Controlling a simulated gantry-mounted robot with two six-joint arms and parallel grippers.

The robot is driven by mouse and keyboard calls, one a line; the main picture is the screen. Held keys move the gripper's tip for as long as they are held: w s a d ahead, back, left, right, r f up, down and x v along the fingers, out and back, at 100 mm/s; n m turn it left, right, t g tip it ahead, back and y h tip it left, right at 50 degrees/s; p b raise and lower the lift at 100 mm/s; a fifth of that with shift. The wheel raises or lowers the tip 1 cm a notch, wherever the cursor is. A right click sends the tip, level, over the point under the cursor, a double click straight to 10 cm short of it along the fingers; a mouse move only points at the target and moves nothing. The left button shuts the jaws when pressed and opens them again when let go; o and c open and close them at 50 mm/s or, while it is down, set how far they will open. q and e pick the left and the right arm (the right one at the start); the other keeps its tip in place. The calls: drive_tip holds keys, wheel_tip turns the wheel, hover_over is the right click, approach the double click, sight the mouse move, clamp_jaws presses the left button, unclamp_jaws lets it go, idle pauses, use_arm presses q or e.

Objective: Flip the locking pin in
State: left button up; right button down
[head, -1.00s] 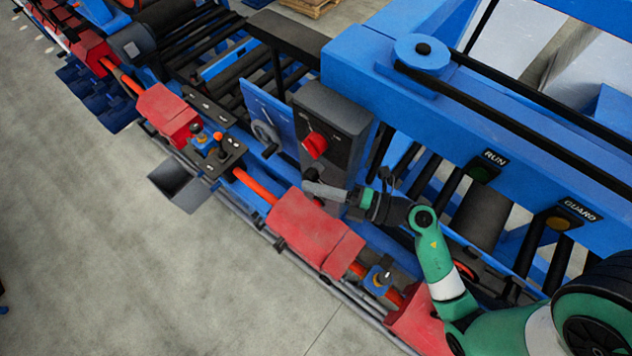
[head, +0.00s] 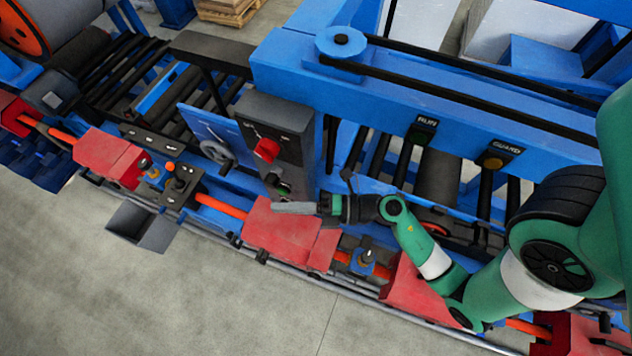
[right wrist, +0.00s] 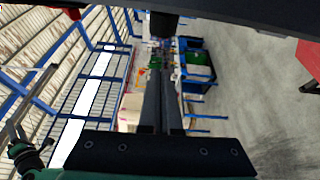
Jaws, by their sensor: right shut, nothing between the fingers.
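I cannot tell for sure which part is the locking pin. One candidate is a small dark-topped pin on a blue block (head: 366,257) along the orange rail, right of the middle red cover. A similar small part stands on a blue block (head: 149,170) at the left. My right gripper (head: 278,207) is shut and empty, pointing left above the red cover, just below the grey control box (head: 275,147). Its closed fingers also show in the right wrist view (right wrist: 160,75). My left gripper is not in view.
The control box carries a red knob (head: 265,150). A handwheel (head: 217,151) is on the blue plate beside it. The blue beam (head: 440,115) crosses above my right arm. Red covers (head: 290,235) line the rail. An open grey bin (head: 142,225) hangs in front; the floor there is clear.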

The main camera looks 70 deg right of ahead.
drive_tip(key=v, duration=0.7)
drive_tip(key=shift+b, duration=0.35)
drive_tip(key=shift+s, duration=0.1)
